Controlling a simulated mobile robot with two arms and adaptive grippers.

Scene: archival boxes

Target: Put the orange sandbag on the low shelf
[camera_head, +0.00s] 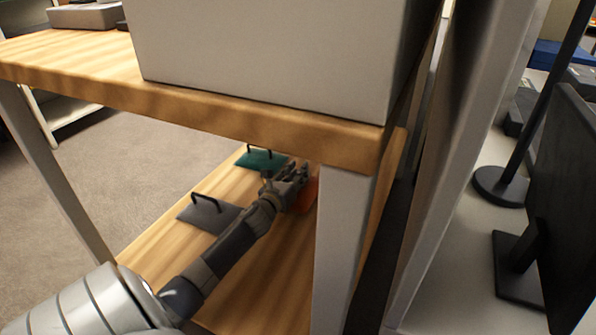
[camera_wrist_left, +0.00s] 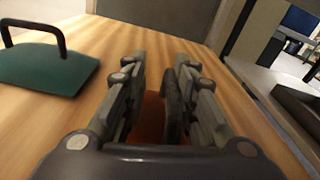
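The orange sandbag (camera_head: 308,192) is at the low shelf (camera_head: 268,292), partly hidden by my left gripper and the white shelf post. My left gripper (camera_head: 296,176) is at the sandbag, under the upper shelf. In the left wrist view the orange sandbag (camera_wrist_left: 149,122) shows between the two fingers of the left gripper (camera_wrist_left: 160,85). Its dark handle (camera_wrist_left: 172,108) stands between the fingers, close to the right one. The fingers are apart with a gap on the handle's left side. I cannot tell whether the bag rests fully on the board. My right gripper is not in view.
A green sandbag (camera_head: 262,160) and a grey sandbag (camera_head: 207,214) lie on the low shelf, left of my arm. The upper shelf (camera_head: 190,103) with a large light box (camera_head: 265,50) is overhead. A white post (camera_head: 342,245) stands close on the right.

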